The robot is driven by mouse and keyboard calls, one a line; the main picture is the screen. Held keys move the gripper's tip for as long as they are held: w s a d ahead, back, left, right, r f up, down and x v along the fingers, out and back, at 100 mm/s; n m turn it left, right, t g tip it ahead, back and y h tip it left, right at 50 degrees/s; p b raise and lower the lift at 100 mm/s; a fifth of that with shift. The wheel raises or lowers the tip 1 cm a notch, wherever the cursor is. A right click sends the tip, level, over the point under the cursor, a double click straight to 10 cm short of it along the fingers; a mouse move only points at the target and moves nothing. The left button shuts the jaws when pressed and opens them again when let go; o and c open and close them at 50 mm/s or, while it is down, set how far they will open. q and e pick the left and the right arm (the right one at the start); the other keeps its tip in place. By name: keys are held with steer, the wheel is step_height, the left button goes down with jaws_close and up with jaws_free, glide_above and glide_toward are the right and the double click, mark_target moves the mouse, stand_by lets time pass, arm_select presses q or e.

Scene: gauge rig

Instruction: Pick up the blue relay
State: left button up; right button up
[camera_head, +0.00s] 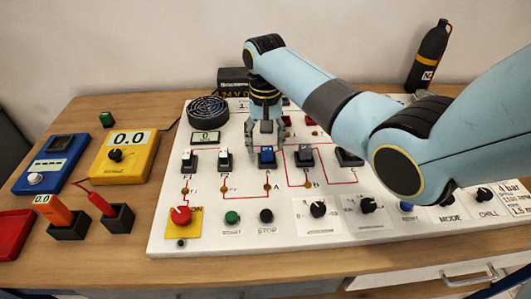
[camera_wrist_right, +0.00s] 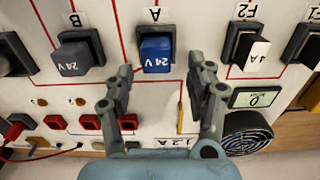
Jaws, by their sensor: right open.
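The blue relay (camera_head: 266,155) sits upright in a dark socket in the middle of the white panel (camera_head: 250,262), above the letter A. In the right wrist view the blue relay (camera_wrist_right: 155,55) is marked 24 V and lies just past my fingertips, roughly between their lines. My right gripper (camera_head: 268,136) hangs over the panel just behind the relay. In the wrist view the right gripper (camera_wrist_right: 166,72) is open, with nothing between its fingers. My left gripper is not in view.
A dark grey 24 V relay (camera_wrist_right: 78,56) in socket B stands beside the blue one. A white fuse (camera_wrist_right: 256,54) sits on the other side. Red terminals (camera_wrist_right: 108,122), a round speaker-like grille (camera_head: 208,110) and a display (camera_head: 206,137) are close by. A black bottle (camera_head: 428,55) stands behind.

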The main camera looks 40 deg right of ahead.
steer(key=shift+s+f, duration=0.2)
steer(key=shift+f, duration=0.45)
steer(key=shift+s+d+f, duration=0.1)
steer(key=shift+f, duration=0.35)
steer(key=shift+c, duration=2.3)
steer(key=c, duration=0.5)
steer(key=shift+c, duration=0.9)
jaws_close()
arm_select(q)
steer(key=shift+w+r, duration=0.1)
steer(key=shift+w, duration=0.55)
